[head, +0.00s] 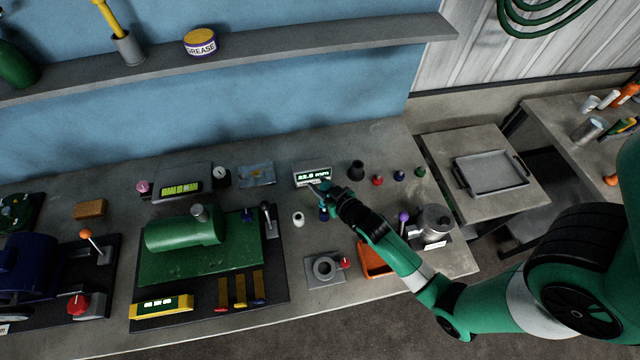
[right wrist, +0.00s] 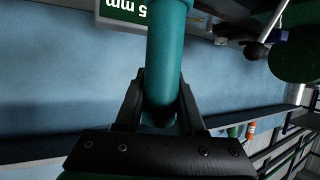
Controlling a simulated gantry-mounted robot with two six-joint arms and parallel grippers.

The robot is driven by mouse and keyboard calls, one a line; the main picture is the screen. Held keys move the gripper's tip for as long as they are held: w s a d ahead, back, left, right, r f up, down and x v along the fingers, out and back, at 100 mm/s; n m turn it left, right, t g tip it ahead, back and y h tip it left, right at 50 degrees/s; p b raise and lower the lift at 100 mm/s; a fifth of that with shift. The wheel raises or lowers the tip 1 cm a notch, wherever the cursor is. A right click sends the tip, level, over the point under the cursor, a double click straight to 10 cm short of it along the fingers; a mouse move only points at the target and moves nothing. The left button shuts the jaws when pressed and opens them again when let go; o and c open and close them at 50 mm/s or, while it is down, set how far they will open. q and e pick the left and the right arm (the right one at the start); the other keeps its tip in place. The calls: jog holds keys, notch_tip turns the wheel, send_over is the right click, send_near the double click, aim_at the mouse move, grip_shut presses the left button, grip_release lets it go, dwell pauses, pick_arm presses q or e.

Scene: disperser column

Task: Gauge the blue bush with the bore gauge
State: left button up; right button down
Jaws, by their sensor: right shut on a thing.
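My right gripper (head: 334,192) is shut on a teal cylindrical handle, which I take to be the bore gauge (head: 323,186). In the right wrist view the handle (right wrist: 166,60) stands between the two fingers (right wrist: 160,115). A lit readout in mm (head: 313,176) is right by the handle; whether it is joined to the gauge I cannot tell. The gauge's lower tip is not clear. My left gripper is not in view.
A white bush (head: 298,218) stands to the left. A grey ring block (head: 323,268) and orange tray (head: 376,258) are nearer the front. A black cup (head: 356,170) and small red, blue and green knobs stand at right.

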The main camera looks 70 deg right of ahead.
jog(key=shift+f+b, duration=1.45)
jog(key=shift+f, duration=0.25)
jog(key=shift+r, duration=0.1)
dwell(0.9)
jog(key=shift+r+p, duration=2.45)
